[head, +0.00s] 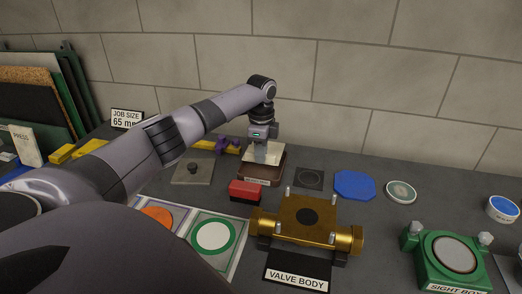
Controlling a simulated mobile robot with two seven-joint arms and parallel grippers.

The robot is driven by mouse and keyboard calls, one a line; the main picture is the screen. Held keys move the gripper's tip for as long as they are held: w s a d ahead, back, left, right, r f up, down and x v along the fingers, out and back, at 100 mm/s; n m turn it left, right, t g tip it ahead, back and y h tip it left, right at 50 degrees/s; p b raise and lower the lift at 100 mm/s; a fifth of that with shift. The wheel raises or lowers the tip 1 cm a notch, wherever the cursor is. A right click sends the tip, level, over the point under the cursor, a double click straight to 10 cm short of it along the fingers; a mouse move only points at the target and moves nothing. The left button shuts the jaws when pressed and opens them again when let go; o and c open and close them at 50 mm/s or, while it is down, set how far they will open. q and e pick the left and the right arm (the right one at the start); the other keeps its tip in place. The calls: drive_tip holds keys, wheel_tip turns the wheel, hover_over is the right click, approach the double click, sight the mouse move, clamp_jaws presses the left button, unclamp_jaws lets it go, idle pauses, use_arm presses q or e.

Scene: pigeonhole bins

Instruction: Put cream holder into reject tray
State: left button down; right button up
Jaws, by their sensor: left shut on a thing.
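My left gripper (263,141) reaches down at the middle of the bench, shut on the cream holder (266,155), a pale flat piece below its fingers. The fingertips are mostly hidden. The cream holder is over or inside a brown tray (272,173) with a small white label on its front; I cannot tell whether it touches the tray floor. The label is too small to read, so I cannot confirm it is the reject tray. My right gripper is not in view.
A red block (245,192) and a brass valve body (330,222) stand in front of the tray. A grey plate with a knob (193,173) is at its left. A dark square (309,179) and a blue octagonal piece (354,185) lie right. A block wall (350,60) stands behind.

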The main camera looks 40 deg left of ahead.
use_arm(q)
drive_tip(key=shift+f+b, duration=0.7)
drive_tip(key=shift+f, duration=1.25)
drive_tip(key=shift+f, duration=0.15)
drive_tip(key=shift+f, duration=0.3)
drive_tip(key=shift+f, duration=0.3)
drive_tip(key=c, duration=1.1)
unclamp_jaws()
